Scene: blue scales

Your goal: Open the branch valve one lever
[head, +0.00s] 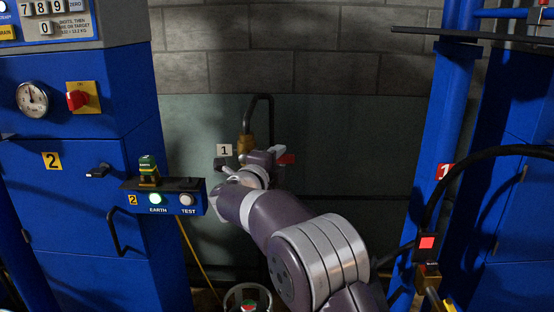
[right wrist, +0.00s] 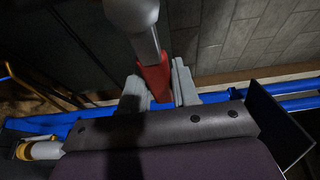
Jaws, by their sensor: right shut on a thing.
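The branch valve one lever is a red handle (head: 286,159). In the head view its red end shows just right of my right gripper, at the wall below a brass fitting (head: 245,146) and beside a label "1" (head: 224,150). In the right wrist view the red lever (right wrist: 154,78) lies between the grey fingers of my right gripper (right wrist: 158,88), which is shut on it. A grey rounded part (right wrist: 132,14) shows above the lever there. My own wrist and forearm hide most of the valve body in the head view. My left gripper is not in view.
A blue cabinet (head: 60,215) marked 2 stands at the left, with a small box (head: 170,199) labelled EARTH and TEST jutting out. A blue post (head: 437,120) and black hose (head: 480,152) stand at the right. Blue rails (right wrist: 285,88) run behind the lever in the right wrist view.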

